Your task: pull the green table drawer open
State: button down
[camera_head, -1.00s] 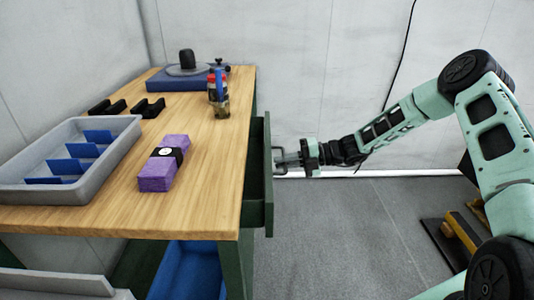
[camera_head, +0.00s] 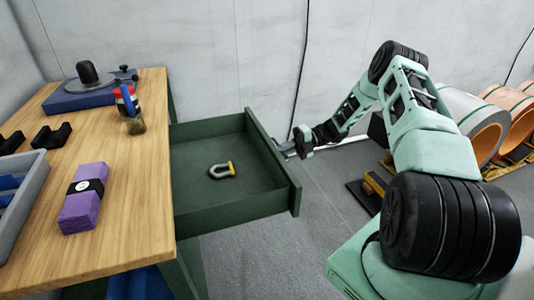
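The green table drawer (camera_head: 225,205) stands far out from the right side of the wooden table (camera_head: 125,185). Its inside shows, with a metal shackle (camera_head: 222,170) with a yellowish part lying on its floor. My gripper (camera_head: 288,150) is at the outer face of the drawer front, near its far end. The fingers reach to where the handle is, but the drawer front and the small size hide the handle and whether the fingers are closed on it.
On the table are a purple block with a black band (camera_head: 85,198), a grey tray (camera_head: 35,190), a jar with tools (camera_head: 130,110) and a blue plate (camera_head: 90,93). Large copper-coloured rolls (camera_head: 490,135) lie on the floor at right. Grey floor is clear beside the drawer.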

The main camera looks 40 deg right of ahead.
jog(key=shift+v, duration=0.9)
jog(key=shift+s+f, duration=0.1)
jog(key=shift+f, duration=0.15)
jog(key=c, duration=1.6)
grip_release()
jog(key=shift+c, duration=0.2)
jog(key=shift+d, duration=0.1)
jog(key=b+v, duration=0.2)
jog(key=v, duration=1.5)
jog(key=shift+d, duration=0.1)
